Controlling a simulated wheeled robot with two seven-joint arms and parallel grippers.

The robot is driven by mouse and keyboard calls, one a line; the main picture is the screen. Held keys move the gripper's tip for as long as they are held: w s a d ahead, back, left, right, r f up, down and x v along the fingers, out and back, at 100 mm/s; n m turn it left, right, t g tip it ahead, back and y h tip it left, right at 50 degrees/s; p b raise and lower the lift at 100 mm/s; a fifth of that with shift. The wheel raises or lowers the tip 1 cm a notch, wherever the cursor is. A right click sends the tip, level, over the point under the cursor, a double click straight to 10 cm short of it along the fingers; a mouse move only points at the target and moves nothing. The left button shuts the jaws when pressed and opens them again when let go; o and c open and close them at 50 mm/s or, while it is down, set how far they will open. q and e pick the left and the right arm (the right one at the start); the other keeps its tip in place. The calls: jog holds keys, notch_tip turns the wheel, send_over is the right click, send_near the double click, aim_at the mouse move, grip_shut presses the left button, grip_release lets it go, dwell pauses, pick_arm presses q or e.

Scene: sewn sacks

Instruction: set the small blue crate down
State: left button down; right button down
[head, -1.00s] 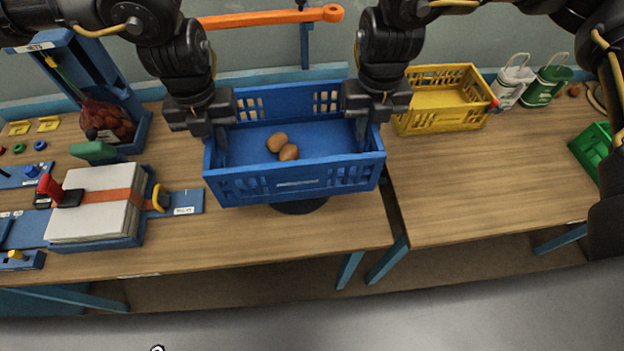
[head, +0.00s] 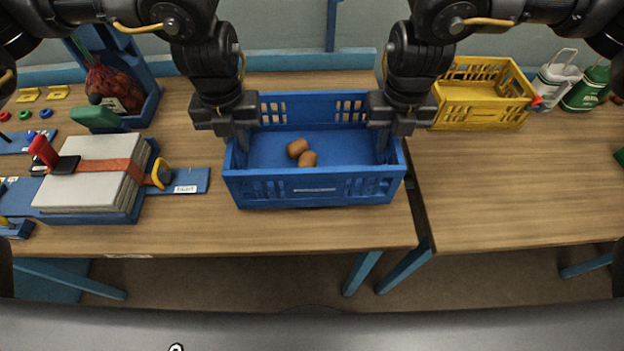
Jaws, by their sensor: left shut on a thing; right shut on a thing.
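The small blue crate (head: 312,192) is in the middle of the head view, over the right part of the left wooden table (head: 330,232). It looks level, and two brown round items (head: 303,152) lie in it. My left gripper (head: 238,130) is shut on the crate's left end wall. My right gripper (head: 388,130) is shut on its right end wall. The fingertips are partly hidden by the gripper bodies and the walls. I cannot tell whether the crate's underside touches the table.
A yellow crate (head: 478,112) stands to the right on the second table (head: 520,185), near white and green sacks (head: 585,88). A blue fixture with a strapped grey stack (head: 95,175) lies to the left. A net sack (head: 112,88) stands behind it. A gap separates the tables.

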aim_at(242, 155)
pick_arm(q)
jog(key=shift+a+f, duration=0.15)
pick_arm(e)
jog(key=shift+d+f, duration=0.15)
